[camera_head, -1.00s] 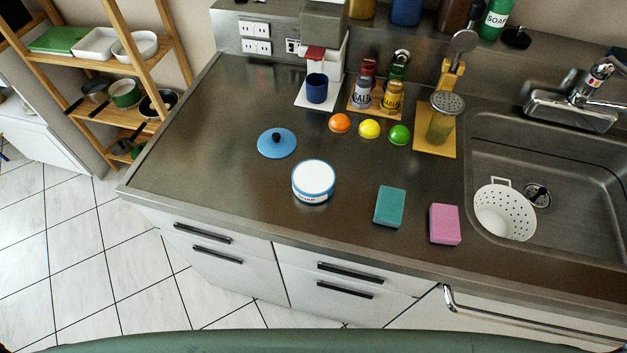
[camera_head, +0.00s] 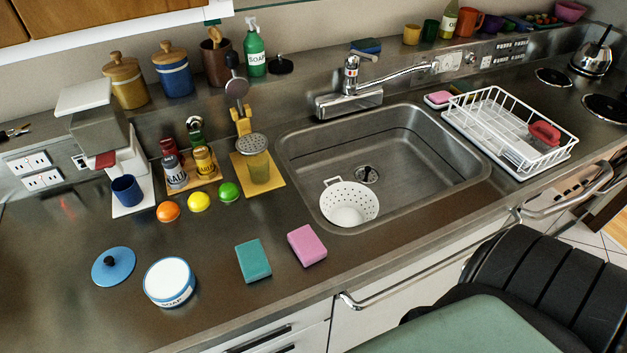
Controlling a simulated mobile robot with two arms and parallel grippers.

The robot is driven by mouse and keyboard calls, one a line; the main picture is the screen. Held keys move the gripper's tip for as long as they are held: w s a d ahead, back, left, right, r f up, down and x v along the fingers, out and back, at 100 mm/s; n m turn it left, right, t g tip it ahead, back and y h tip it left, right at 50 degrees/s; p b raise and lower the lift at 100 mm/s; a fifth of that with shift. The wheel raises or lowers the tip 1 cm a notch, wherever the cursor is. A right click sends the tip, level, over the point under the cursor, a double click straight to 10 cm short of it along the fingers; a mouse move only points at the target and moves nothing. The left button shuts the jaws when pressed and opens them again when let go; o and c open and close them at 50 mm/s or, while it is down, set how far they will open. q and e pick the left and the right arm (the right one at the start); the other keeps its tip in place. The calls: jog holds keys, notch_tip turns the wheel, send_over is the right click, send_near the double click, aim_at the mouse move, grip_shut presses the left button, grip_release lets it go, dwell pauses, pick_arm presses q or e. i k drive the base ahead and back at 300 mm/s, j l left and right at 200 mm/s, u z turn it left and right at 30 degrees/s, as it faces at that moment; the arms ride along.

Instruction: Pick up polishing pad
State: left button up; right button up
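Several pad-like blocks are in the head view; I cannot tell which is the polishing pad. A teal rectangular pad (camera_head: 253,262) lies flat on the steel counter in front of the sink. A pink pad (camera_head: 307,245) lies just right of it, apart from it. A blue-and-green pad (camera_head: 366,46) lies on the ledge behind the tap. A smaller pink block (camera_head: 439,98) sits on a dish beside the rack. A red object (camera_head: 544,132) is in the white dish rack (camera_head: 497,150). Neither of my grippers is in view.
A steel sink (camera_head: 420,170) holds a white strainer (camera_head: 349,203). A white soap tin (camera_head: 171,281) and a blue lid (camera_head: 114,266) are left of the teal pad. Orange, yellow and green balls stand behind. A rail (camera_head: 430,262) runs along the counter front.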

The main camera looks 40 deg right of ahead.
aim_at(307, 246)
jog(key=k+l+z, duration=0.1)
jog(key=z, duration=0.85)
